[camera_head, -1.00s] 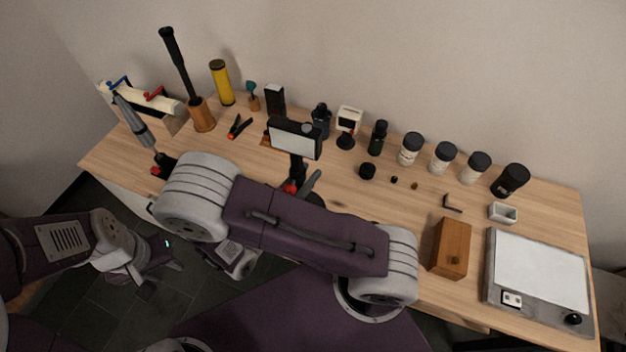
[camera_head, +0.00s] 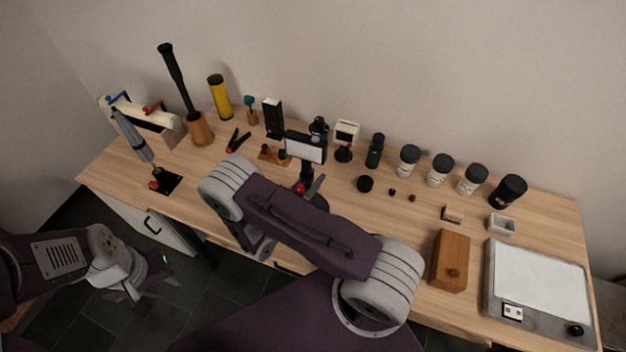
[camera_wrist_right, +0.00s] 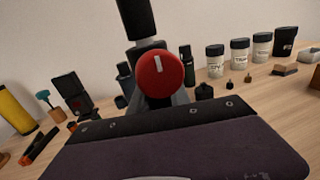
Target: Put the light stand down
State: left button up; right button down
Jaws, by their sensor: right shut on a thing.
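The light stand has a black-framed white panel (camera_head: 306,147) on a dark post and stands upright over the middle of the table (camera_head: 385,212). Its red knob (camera_wrist_right: 159,73) and black post fill the centre of the right wrist view. My right gripper (camera_head: 312,190) is shut on the post just below the panel, partly hidden behind my arm. The stand's foot is mostly hidden, so I cannot tell whether it touches the table. My left gripper (camera_head: 135,287) hangs low at the left, off the table's front edge; its jaws are unclear.
Behind the stand are a dark bottle (camera_head: 375,151), a small white device (camera_head: 345,137) and several lidded jars (camera_head: 440,170). A wooden box (camera_head: 451,261) and a grey-framed board (camera_head: 540,278) lie right. A grey tool on a black base (camera_head: 168,183) stands left.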

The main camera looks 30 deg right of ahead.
jog(key=shift+f, duration=0.4)
jog(key=shift+f, duration=0.1)
jog(key=c, duration=1.2)
grip_release()
